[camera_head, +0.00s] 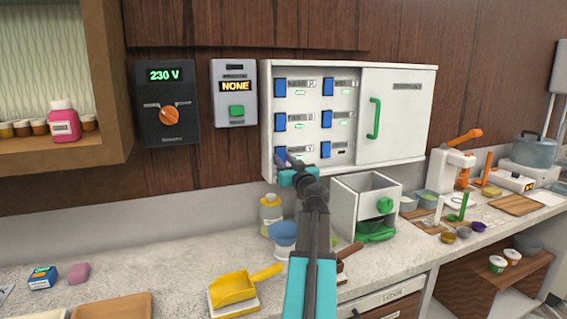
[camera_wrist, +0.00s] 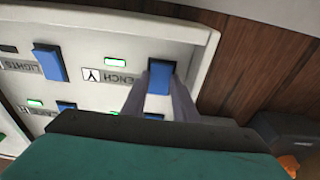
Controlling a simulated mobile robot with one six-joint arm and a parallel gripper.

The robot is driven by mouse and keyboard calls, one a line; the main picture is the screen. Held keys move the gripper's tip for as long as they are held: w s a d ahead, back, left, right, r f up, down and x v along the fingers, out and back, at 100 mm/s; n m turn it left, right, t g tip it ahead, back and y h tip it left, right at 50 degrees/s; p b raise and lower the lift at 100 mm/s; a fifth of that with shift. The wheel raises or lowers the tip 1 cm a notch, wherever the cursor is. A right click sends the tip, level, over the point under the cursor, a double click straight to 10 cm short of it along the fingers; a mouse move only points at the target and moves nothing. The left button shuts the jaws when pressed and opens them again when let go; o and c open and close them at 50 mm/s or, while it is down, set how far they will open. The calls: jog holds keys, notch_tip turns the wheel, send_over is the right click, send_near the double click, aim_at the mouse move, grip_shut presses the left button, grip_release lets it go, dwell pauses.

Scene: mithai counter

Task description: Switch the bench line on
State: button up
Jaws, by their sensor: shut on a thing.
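The open white switch panel (camera_head: 352,165) on the wall holds blue switches with labels and small lights. The bench switch (camera_wrist: 160,75) is the blue one at the panel's lower left, and it also shows in the head view (camera_head: 280,153). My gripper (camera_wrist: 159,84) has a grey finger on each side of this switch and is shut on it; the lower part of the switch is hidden. In the head view my gripper (camera_head: 288,162) reaches the panel's lower left corner. The light (camera_wrist: 115,62) beside the bench label is green.
A 230 V dial box (camera_head: 168,103) and a display box reading NONE (camera_head: 234,93) hang left of the panel. Below stand a bottle (camera_head: 271,214), a blue bowl (camera_head: 284,233), a white drawer box (camera_head: 355,198) and a yellow scoop (camera_head: 235,288).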

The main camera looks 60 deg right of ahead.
jog(key=o, duration=1.1)
jog(key=shift+c, duration=0.2)
jog(key=shift+s+a, duration=0.1)
jog(key=b+v, duration=0.4)
jog(key=v, duration=0.9)
jog(key=shift+s+f+b, duration=0.2)
jog(key=shift+b, duration=0.15)
jog(key=shift+a, duration=0.1)
